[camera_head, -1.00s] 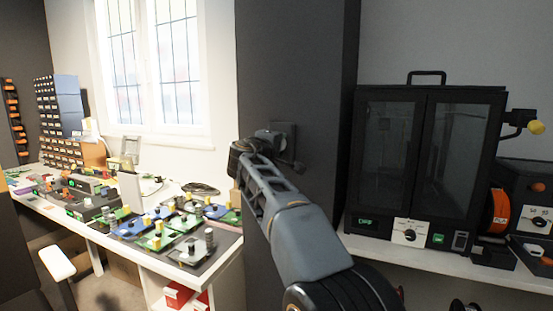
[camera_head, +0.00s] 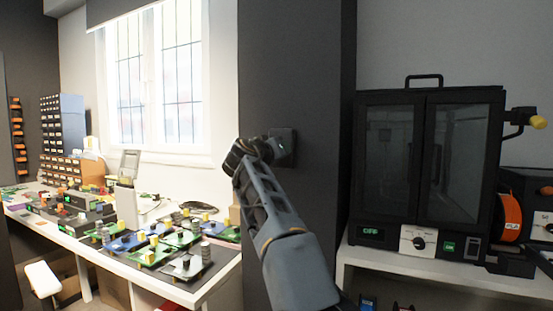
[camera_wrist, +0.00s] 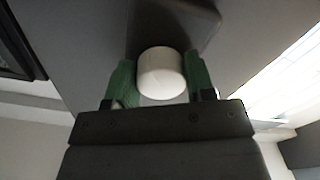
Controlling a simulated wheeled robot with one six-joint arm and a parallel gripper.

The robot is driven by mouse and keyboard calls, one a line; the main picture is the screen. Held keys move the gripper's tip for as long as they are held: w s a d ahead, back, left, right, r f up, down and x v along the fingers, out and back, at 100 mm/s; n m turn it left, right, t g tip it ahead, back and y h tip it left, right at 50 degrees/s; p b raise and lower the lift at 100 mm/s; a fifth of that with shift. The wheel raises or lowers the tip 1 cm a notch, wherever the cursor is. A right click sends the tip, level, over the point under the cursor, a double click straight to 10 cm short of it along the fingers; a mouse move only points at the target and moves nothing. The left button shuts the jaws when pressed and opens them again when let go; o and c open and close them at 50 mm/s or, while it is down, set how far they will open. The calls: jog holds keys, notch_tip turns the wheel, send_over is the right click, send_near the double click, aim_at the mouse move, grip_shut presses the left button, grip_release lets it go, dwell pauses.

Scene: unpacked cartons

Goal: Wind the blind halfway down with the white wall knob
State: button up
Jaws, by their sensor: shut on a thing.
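The white knob (camera_wrist: 161,73) is between the two green fingers of my gripper (camera_wrist: 160,66) in the wrist view, and the fingers are shut on it from both sides. Behind it is a dark mount. In the head view my gripper (camera_head: 258,152) is at the dark wall plate (camera_head: 284,146) on the dark grey pillar, where my wrist hides the knob. The grey blind (camera_head: 120,8) shows as a dark strip across the top of the window (camera_head: 155,80). Most of the glass below it is uncovered. The blind's upper part is out of frame.
A white bench (camera_head: 190,290) with several circuit boards and boxes stands left, under the window. Right of the pillar (camera_head: 300,80), a black cabinet (camera_head: 390,150) with glass doors stands on a white shelf (camera_head: 440,278), beside an orange spool (camera_head: 509,217).

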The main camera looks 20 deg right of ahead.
jog(key=m+b, duration=0.1)
jog(key=m, duration=0.3)
jog(key=shift+w+f, duration=0.1)
jog(key=shift+a+m+b, duration=0.1)
jog(key=shift+m+b, duration=0.35)
jog(key=shift+m, duration=1.15)
jog(key=o, duration=0.9)
jog(key=shift+a, duration=0.1)
